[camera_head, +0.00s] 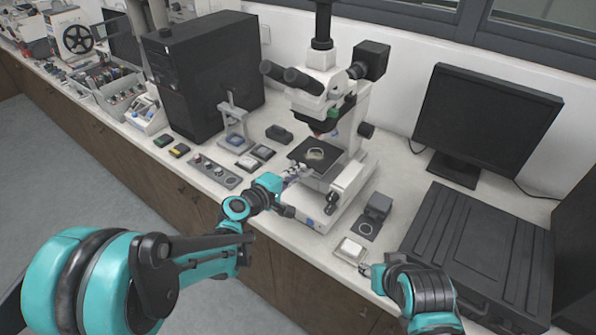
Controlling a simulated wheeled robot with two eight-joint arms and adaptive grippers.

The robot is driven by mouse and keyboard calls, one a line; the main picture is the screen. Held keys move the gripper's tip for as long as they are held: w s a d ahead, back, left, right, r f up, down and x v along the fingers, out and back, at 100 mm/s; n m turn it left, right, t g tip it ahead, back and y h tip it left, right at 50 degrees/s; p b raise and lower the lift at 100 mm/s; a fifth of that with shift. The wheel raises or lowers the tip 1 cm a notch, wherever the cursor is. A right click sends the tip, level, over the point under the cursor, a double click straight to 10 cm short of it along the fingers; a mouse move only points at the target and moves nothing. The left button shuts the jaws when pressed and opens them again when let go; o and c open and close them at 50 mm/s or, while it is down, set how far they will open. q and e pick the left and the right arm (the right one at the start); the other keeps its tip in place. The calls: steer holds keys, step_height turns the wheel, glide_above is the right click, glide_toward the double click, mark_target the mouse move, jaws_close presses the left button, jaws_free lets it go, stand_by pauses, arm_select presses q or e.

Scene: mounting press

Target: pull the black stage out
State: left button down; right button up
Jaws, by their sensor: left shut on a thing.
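The black stage (300,150) is a flat dark plate on the white microscope (322,85), near the middle of the view. A small pale round piece (315,154) lies on it. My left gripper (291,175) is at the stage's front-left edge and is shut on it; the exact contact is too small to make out. My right gripper (365,269) is low at the right, beside a small pale square block (351,250) on the bench. Its fingers are too small to tell whether they are open, or whether they touch the block.
A small press stand (235,120) and a black computer tower (203,72) stand left of the microscope. A small dark block (377,207) sits right of its base. A monitor (487,120) and a large black case (478,255) fill the right side.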

arm_select(q)
steer(key=f+v, duration=0.1)
steer(key=v, duration=0.6)
steer(key=shift+s+a+f, duration=0.3)
steer(key=shift+s+a, duration=0.05)
steer(key=shift+s, duration=0.15)
steer(key=c, duration=1.6)
jaws_free()
steer(key=v, duration=1.2)
steer(key=shift+f, duration=0.1)
